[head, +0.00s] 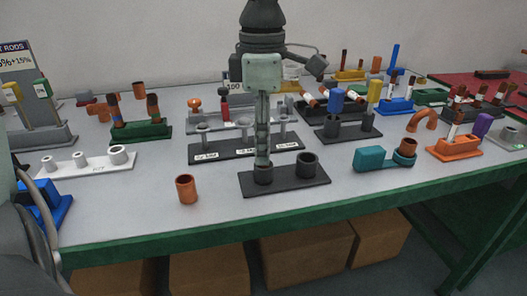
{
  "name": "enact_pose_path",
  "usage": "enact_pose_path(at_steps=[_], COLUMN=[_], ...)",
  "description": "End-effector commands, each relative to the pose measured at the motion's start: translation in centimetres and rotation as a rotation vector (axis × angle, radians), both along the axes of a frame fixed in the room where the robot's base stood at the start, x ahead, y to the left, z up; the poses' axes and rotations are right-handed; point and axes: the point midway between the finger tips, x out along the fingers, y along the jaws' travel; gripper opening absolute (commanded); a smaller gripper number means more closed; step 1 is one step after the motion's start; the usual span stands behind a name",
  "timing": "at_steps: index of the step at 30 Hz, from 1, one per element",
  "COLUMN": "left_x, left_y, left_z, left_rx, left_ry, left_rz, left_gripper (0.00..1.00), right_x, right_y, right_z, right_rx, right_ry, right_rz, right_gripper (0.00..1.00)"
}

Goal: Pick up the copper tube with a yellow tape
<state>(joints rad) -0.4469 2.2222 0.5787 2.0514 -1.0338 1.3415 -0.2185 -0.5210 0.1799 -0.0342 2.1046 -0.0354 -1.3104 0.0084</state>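My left gripper (262,158) hangs straight down in the middle of the head view. Its fingers look like one narrow column, so I cannot tell whether they are open or shut. The fingertips are at the left socket of a dark two-socket holder (288,184) near the front; I see no tube clearly between them. A short copper tube (187,188) stands upright left of this holder, with no yellow tape visible. I cannot single out the yellow-taped copper tube. My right gripper is not in view.
The grey table (140,211) is crowded behind. A white holder (85,164) is left, a teal fitting (369,159) and an orange holder (453,149) right. A bent copper pipe (421,117) lies behind them. The front strip left of the copper tube is clear.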

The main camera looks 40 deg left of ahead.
Motion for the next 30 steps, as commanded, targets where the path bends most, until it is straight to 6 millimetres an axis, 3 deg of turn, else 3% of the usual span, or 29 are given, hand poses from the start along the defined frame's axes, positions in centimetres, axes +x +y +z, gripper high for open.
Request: enact_pose_path(at_steps=[1,8,20,27,30], left_x=[0.0,0.0,0.1,0.1,-2.0], left_y=[0.0,0.0,0.0,-0.1,0.0], left_z=[0.0,0.0,0.8,4.3,5.4], left_rx=[0.000,0.000,0.000,0.001,-0.002], left_ry=[0.000,0.000,-0.002,-0.004,-0.005], left_rz=[0.000,0.000,-0.001,-0.002,-0.004], left_gripper=[0.28,0.00,0.00,0.00,0.00], right_x=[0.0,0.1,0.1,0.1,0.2], right_y=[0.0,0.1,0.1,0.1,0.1], right_z=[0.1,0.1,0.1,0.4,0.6], right_rx=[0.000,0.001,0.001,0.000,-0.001], right_ry=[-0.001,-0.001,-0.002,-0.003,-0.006], right_rz=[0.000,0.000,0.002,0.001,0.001], right_gripper=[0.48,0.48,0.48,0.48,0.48])
